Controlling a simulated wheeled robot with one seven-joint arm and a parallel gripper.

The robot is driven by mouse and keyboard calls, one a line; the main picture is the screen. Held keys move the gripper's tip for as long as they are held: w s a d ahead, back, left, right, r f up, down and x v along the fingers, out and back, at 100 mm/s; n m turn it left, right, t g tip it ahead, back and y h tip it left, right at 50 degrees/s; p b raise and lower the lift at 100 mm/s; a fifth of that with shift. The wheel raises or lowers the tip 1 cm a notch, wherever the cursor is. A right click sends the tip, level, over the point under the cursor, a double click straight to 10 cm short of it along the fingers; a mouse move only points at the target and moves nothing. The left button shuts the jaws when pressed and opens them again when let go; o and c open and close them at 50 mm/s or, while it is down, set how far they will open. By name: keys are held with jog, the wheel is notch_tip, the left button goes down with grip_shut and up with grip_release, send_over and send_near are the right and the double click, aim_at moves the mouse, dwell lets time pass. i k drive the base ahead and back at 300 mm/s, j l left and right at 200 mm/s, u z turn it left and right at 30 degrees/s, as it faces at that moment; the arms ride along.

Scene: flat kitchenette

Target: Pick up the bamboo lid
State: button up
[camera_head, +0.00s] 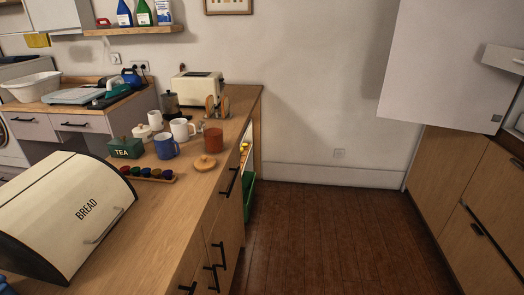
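The bamboo lid (205,163) is a round, light wooden disc with a small knob on top. It lies on the wooden counter (196,205), near the counter's right edge. A reddish-brown canister (213,140) stands just behind it, and I see a small gap between them. My gripper is not in view.
A spice rack (150,175) is left of the lid. A blue mug (166,147), white mugs (182,129) and a green tea box (125,148) stand behind. A cream bread box (65,215) fills the left front. Brown floor (325,235) is clear; a white panel (450,60) stands right.

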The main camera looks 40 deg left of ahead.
aim_at(205, 163)
jog(key=i+u, duration=0.2)
jog(key=i, duration=0.2)
jog(key=i+l+u, duration=0.25)
jog(key=i, duration=0.2)
jog(key=i+l+u, duration=0.2)
jog(key=i, duration=0.2)
